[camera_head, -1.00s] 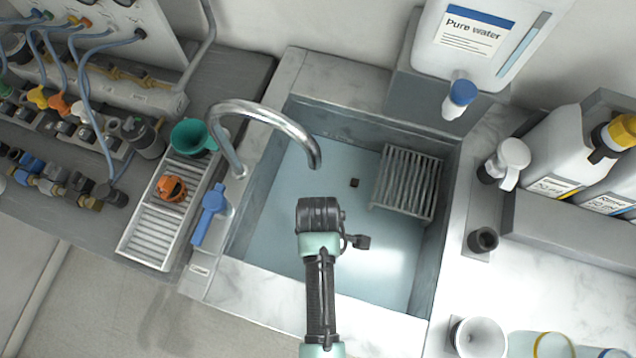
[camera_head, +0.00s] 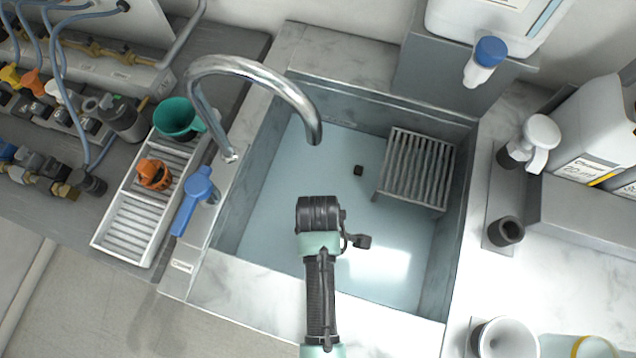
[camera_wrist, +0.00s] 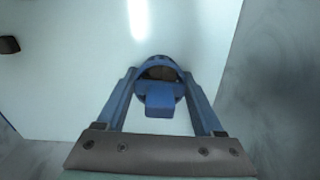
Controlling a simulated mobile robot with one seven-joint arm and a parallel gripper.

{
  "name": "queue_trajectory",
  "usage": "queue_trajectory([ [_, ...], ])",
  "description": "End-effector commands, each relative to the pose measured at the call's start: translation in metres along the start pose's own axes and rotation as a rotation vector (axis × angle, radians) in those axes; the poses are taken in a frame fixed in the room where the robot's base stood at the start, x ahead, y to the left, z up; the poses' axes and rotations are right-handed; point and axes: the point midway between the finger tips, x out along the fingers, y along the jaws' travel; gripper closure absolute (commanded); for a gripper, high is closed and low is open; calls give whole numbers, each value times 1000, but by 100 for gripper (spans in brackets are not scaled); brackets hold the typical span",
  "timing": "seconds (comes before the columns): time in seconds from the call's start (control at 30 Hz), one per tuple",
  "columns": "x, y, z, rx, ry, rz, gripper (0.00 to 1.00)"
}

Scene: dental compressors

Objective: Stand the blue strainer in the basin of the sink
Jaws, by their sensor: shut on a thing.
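The blue strainer (camera_wrist: 160,97) shows in the wrist view as a small round cup with a tab towards the camera. My gripper (camera_wrist: 161,75) is shut on it, one finger on each side. The pale basin floor lies beyond the strainer; whether they touch I cannot tell. In the head view the sink basin (camera_head: 290,180) is open, and my wrist hangs over its front middle part. My fingers and the strainer are hidden there behind the wrist.
A ribbed grey rack (camera_head: 417,168) stands in the basin's back right, with a small dark drain (camera_head: 358,170) beside it. The curved tap (camera_head: 255,70) reaches over the back left. The basin's left part is free.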

Motion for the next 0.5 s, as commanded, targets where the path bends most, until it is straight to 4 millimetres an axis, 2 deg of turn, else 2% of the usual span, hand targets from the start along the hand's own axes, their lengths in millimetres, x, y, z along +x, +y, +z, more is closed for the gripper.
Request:
queue_trajectory([
  [0.23,2,0,0,0,0,0,84],
  [0.5,12,0,0,0,0,-1,84],
])
